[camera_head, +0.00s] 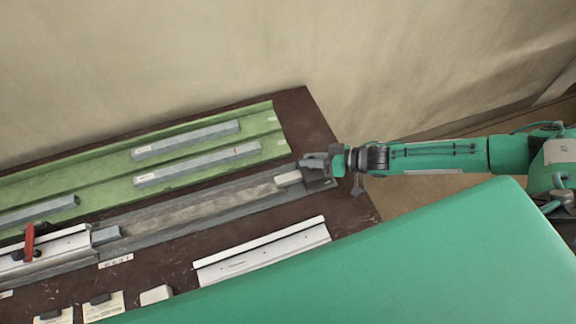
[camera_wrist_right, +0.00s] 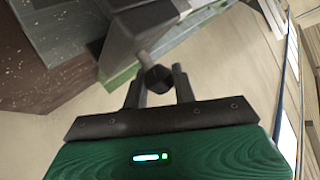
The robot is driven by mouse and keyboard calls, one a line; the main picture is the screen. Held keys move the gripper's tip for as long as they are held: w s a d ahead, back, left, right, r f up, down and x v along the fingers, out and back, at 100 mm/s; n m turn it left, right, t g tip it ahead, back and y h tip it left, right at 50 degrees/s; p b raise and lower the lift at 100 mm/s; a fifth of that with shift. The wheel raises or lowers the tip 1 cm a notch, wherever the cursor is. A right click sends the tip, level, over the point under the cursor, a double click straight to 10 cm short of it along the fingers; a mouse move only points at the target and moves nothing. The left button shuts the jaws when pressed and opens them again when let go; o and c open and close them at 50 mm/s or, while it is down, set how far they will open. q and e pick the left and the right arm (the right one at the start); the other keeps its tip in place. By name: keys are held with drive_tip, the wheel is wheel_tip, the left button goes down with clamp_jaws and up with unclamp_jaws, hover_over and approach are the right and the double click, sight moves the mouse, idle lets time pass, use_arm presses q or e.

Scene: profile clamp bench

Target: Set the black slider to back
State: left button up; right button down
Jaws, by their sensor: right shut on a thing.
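My right gripper (camera_head: 318,166) is at the right end of the long grey rail (camera_head: 160,221) on the bench. In the right wrist view its two fingers (camera_wrist_right: 158,84) are closed around a dark round knob (camera_wrist_right: 158,78). The knob's short shaft joins a dark block (camera_wrist_right: 128,38), which shows in the head view as a dark block (camera_head: 318,182) at the rail's right end, partly covered by the gripper. I cannot tell for certain that this block is the black slider. Small black pieces also sit on white cards (camera_head: 103,308) at the bottom left. My left gripper is out of view.
A green tray (camera_head: 272,135) behind the rail holds several grey bars (camera_head: 190,140). A red-handled clamp (camera_head: 29,243) stands at the left. A white profile (camera_head: 262,250) lies in front of the rail.

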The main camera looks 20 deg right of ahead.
drive_tip(key=shift+d, duration=1.2)
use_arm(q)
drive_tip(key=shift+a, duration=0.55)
use_arm(e)
drive_tip(key=shift+w+d, duration=0.1)
drive_tip(key=c, duration=1.1)
unclamp_jaws()
drive_tip(key=shift+d, duration=0.1)
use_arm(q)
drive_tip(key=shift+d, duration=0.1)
use_arm(e)
drive_tip(key=shift+s+d, duration=0.1)
drive_tip(key=shift+s, duration=0.1)
use_arm(q)
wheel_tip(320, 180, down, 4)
drive_tip(key=b, duration=0.3)
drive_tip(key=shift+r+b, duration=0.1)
drive_tip(key=shift+b, duration=0.3)
use_arm(e)
drive_tip(key=v, duration=1.3)
drive_tip(key=shift+s+d+r, duration=0.1)
drive_tip(key=shift+s+d, duration=0.1)
